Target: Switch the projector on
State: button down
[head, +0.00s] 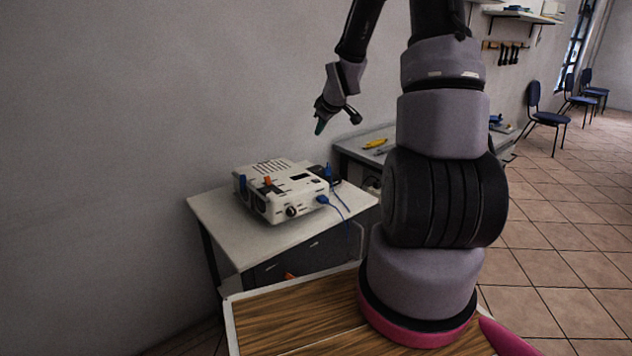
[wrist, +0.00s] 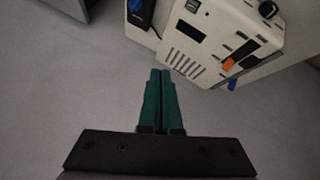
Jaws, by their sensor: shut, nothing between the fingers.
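The projector (head: 277,190) is a white box on a small white table, with a round lens or knob on its front. An orange part and a blue plug sit on its left end, and a blue cable (head: 335,203) meets its right side. The projector also shows at the upper right of the wrist view (wrist: 215,38), with vents, a dark window and an orange switch-like part (wrist: 228,65). My gripper (head: 320,126) is above and slightly right of the projector, apart from it. In the wrist view its green fingers (wrist: 160,78) are shut and empty, pointing near the projector's vented edge.
The small table (head: 225,215) stands against the grey wall. A dark box with a blue plug (head: 328,172) is beside the projector. A workbench (head: 358,147) with a yellow object (head: 375,143) stands behind. Blue chairs (head: 545,115) are far right; tiled floor there is open.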

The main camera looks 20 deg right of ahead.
jog(key=n, duration=0.2)
send_over(315, 179)
jog(key=s+d, duration=0.1)
jog(key=s, duration=0.1)
notch_tip(315, 179, down, 7)
jog(key=shift+w+d+f+t+y, duration=0.2)
jog(key=shift+w+t+y, duration=0.1)
jog(key=shift+t, duration=0.1)
jog(key=shift+s, duration=0.1)
jog(key=shift+a+f, duration=0.2)
jog(key=shift+f, duration=2)
jog(key=shift+a+f, duration=0.15)
jog(key=shift+f, duration=2.05)
jog(key=shift+s, duration=0.1)
jog(key=shift+f, duration=0.35)
jog(key=shift+f, duration=0.4)
jog(key=shift+r, duration=0.8)
